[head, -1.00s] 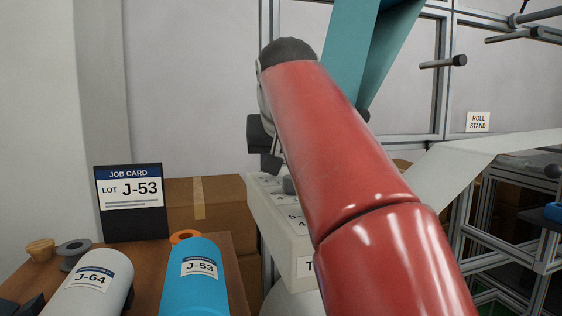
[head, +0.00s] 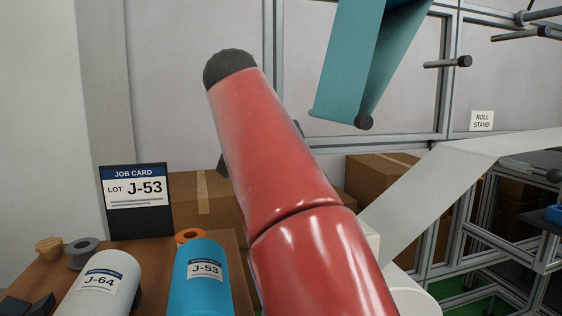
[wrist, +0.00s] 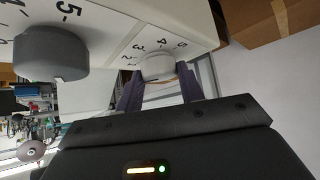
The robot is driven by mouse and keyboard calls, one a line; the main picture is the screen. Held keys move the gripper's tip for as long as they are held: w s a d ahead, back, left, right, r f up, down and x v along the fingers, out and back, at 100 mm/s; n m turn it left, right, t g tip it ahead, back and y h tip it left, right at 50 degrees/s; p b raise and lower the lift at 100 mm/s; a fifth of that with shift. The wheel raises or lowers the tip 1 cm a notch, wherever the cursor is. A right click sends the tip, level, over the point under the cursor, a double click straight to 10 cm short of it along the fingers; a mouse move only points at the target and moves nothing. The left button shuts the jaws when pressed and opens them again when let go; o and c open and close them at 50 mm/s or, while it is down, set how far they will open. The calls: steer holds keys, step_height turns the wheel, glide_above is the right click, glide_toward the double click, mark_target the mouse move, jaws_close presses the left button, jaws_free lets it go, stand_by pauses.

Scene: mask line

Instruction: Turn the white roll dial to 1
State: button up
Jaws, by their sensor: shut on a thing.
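The white roll dial (wrist: 158,66) sits on a pale panel (wrist: 112,18) with black numbers around it, 2, 3 and 4 being legible, in the wrist view. My gripper (wrist: 160,82) is shut on this dial, one dark finger on each side. Its pointer is not clear, so I cannot tell its setting. A larger grey dial (wrist: 50,54) stands to the left, with a 5 beside it. In the head view my red arm hides the gripper, the dials and most of the panel box.
A job card (head: 137,200) reading lot J-53 stands on a wooden table, behind a blue roll (head: 201,280) labelled J-53 and a white roll (head: 95,285) labelled J-64. Cardboard boxes (head: 385,178) stand behind my arm. A teal web (head: 345,60) hangs above right.

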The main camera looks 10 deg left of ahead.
steer(key=o, duration=1)
